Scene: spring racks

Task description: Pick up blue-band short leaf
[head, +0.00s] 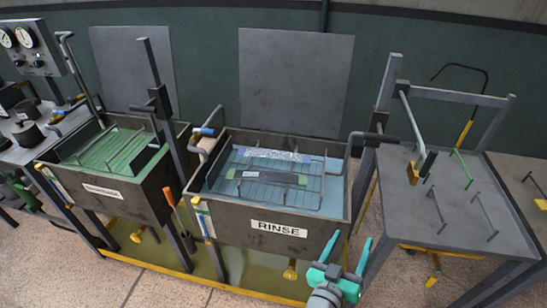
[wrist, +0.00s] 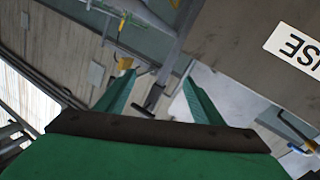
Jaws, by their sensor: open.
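Two flat strips lie on the wire rack (head: 318,196) in the RINSE tank (head: 215,205). The rear strip (head: 264,155) is pale and speckled with bluish ends. The front strip (head: 266,177) is dark, with a small greenish patch at its ends. I cannot tell for sure which is the blue-band short leaf. My gripper (head: 348,247), with teal fingers, is open and empty. It is outside the tank, in front of its right front corner and apart from both strips. In the wrist view my gripper (wrist: 158,85) is open, and neither strip shows there.
Another tank (head: 125,205) with a green-looking rack stands at left. A grey table (head: 450,228) with upright pegs and a frame stands at right. The RINSE label (wrist: 296,48) and tank wall are at upper right in the wrist view. An orange-handled tool (head: 170,198) hangs between the tanks.

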